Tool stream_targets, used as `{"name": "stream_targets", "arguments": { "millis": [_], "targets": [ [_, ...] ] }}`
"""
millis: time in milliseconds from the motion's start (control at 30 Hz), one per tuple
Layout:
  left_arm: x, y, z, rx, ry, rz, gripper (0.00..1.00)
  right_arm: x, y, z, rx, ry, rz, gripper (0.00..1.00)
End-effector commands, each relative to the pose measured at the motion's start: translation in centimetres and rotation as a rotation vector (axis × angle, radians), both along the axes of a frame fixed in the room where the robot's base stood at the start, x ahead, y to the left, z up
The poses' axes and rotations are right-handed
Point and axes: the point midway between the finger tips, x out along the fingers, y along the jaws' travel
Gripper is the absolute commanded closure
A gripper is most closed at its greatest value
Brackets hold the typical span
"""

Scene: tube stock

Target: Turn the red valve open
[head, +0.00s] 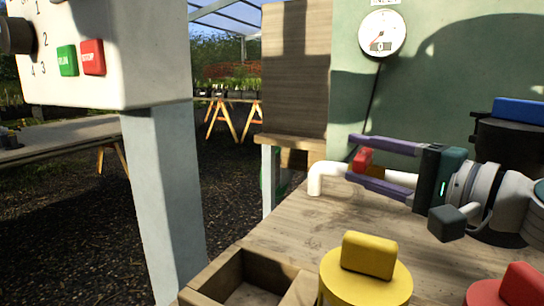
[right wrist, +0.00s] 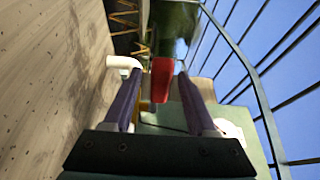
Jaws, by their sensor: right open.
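The red valve handle (head: 362,158) sits on a white pipe (head: 318,178) that rises from the wooden bench. My right gripper (head: 351,157) reaches in from the right with its two purple fingers apart, one above and one below the handle in the head view. In the right wrist view the red handle (right wrist: 161,80) stands between the fingertips (right wrist: 159,74), with a gap to the left finger. Whether the right finger touches it I cannot tell. The handle's lower part and the valve body are partly hidden by my fingers. My left gripper is not in view.
The bench (head: 290,225) carries a yellow knob (head: 366,275), a red knob (head: 505,290) and a wooden box (head: 225,275) at its front. A gauge (head: 382,33) hangs on the green panel behind. A white control box (head: 100,60) on a post stands left.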

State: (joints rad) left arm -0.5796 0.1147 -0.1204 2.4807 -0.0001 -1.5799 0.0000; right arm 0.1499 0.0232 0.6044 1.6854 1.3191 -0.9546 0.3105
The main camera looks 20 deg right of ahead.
Motion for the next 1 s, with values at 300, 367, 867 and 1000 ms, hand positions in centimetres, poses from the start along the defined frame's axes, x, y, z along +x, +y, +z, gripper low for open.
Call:
{"name": "stream_targets", "arguments": {
  "millis": [300,367,867,1000],
  "targets": [
    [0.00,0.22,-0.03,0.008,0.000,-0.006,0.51,0.42,0.16,0.00,0.000,0.000,0.000,0.43],
    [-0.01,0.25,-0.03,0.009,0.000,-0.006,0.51,0.41,0.15,0.00,0.000,0.000,0.000,0.48],
    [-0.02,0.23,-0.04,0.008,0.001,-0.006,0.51,0.39,0.13,-0.03,0.000,0.001,0.000,1.00],
    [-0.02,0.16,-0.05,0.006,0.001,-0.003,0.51,0.38,0.12,-0.04,0.000,0.001,0.000,1.00]
  ]
}}
